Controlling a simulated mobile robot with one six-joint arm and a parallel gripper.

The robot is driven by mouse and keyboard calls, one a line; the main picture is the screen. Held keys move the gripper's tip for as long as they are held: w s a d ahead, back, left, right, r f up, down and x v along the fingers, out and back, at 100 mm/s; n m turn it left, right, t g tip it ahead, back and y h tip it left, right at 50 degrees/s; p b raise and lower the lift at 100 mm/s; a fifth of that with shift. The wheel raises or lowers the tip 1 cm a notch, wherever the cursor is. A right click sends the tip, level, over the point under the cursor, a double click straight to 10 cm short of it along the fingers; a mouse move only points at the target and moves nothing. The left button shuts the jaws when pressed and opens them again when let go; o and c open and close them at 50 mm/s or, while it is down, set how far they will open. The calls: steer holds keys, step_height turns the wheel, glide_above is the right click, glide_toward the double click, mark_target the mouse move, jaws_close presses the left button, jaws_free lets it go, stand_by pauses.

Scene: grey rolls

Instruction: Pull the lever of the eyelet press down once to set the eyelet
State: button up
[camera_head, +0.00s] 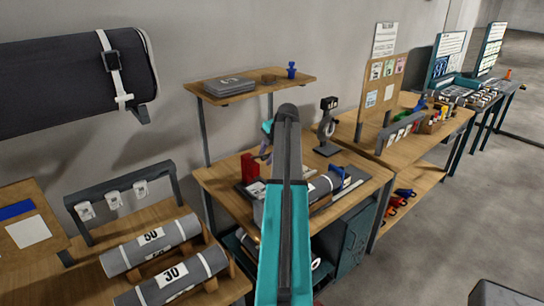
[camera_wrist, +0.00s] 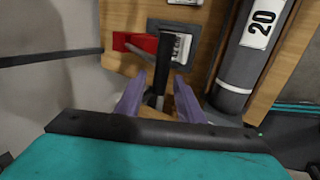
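The press appears to be the red-bodied tool on the wooden workbench, seen in the head view (camera_head: 250,168) and the wrist view (camera_wrist: 142,44). In the wrist view a black bar (camera_wrist: 160,72), which looks like its lever, stands between the two purple fingers of my gripper (camera_wrist: 158,92). The fingers are apart, with a gap showing on each side of the bar. In the head view my gripper (camera_head: 265,150) is mostly hidden behind my teal arm, above the bench and close to the red tool. The eyelet itself cannot be made out.
A grey roll labelled 20 (camera_wrist: 250,50) lies right of the press. A dark stand tool (camera_head: 328,128) is at the bench's back. A wooden shelf (camera_head: 290,78) hangs above. Rolls labelled 50 (camera_head: 150,243) and 30 (camera_head: 172,279) lie at lower left.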

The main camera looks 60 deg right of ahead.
steer(key=c, duration=0.7)
steer(key=shift+s+a+f+b, duration=0.1)
steer(key=shift+s+f+b, duration=0.3)
steer(key=shift+f+b, duration=0.3)
steer(key=shift+f, duration=0.15)
steer(key=shift+s+a+f+b, duration=0.1)
steer(key=shift+s+f+b, duration=0.05)
steer(key=shift+f+b, duration=0.15)
steer(key=shift+s+f+b, duration=0.15)
steer(key=shift+f, duration=0.35)
stand_by(0.3)
